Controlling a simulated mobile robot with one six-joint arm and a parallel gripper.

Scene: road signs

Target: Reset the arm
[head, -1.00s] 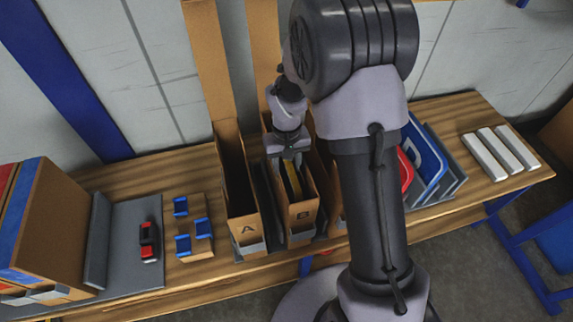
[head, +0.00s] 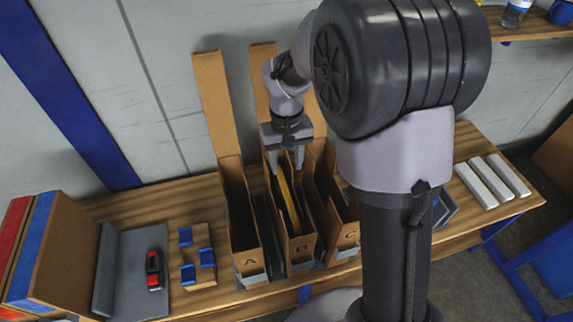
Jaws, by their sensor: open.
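My gripper (head: 285,160) hangs over box B (head: 301,248) in the head view. Its two fingers point down and stand apart with nothing between them. A yellow-edged flat piece (head: 288,205) stands in box B below the fingers, apart from them. My arm crosses the right half of the view and hides part of the table.
Box A (head: 250,262) and box C (head: 346,238) stand on either side of box B, with tall cardboard flaps up behind. A wooden holder with blue clips (head: 197,262) and a red and black tool (head: 154,270) lie to the left. White bars (head: 490,180) lie at the right.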

